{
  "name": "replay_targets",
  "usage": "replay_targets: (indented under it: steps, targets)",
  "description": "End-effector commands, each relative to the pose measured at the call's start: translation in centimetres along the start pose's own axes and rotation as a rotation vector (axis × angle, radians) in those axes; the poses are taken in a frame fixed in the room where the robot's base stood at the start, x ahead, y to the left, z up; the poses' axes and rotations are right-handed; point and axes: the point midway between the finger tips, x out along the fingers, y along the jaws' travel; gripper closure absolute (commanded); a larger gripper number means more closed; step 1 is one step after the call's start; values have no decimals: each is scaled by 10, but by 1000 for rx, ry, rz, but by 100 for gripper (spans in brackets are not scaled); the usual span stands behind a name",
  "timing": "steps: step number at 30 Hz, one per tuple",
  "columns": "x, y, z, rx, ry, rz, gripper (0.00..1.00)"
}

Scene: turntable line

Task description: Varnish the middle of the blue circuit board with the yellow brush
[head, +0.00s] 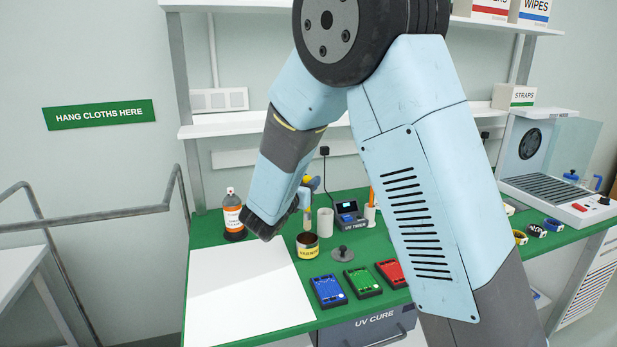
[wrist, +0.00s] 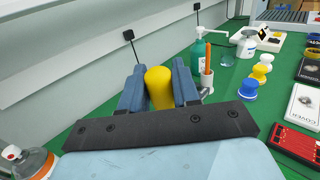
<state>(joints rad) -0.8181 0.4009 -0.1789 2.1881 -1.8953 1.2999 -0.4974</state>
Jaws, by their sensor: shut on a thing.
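The blue circuit board (head: 328,291) lies flat on the green bench in the head view, left of the green board (head: 362,282) and the red board (head: 393,272). It is out of the wrist view. My gripper (head: 308,190) is shut on the yellow brush (wrist: 160,88), whose yellow handle shows between the two dark blue fingers in the wrist view.
A white sheet (head: 245,290) covers the bench's left part. A bottle with an orange label (head: 233,216), a white cup (head: 325,222) and a UV timer (head: 348,214) stand near the tin. A round lid with a knob (head: 342,254) lies between tin and boards.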

Motion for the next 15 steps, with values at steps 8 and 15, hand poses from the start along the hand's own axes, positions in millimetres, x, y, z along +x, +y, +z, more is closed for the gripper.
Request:
replay_targets:
  steps: [8,15]
  targets:
    - [0,0,-23,-3,1,0,100]
    - [1,0,-42,-2,0,0,100]
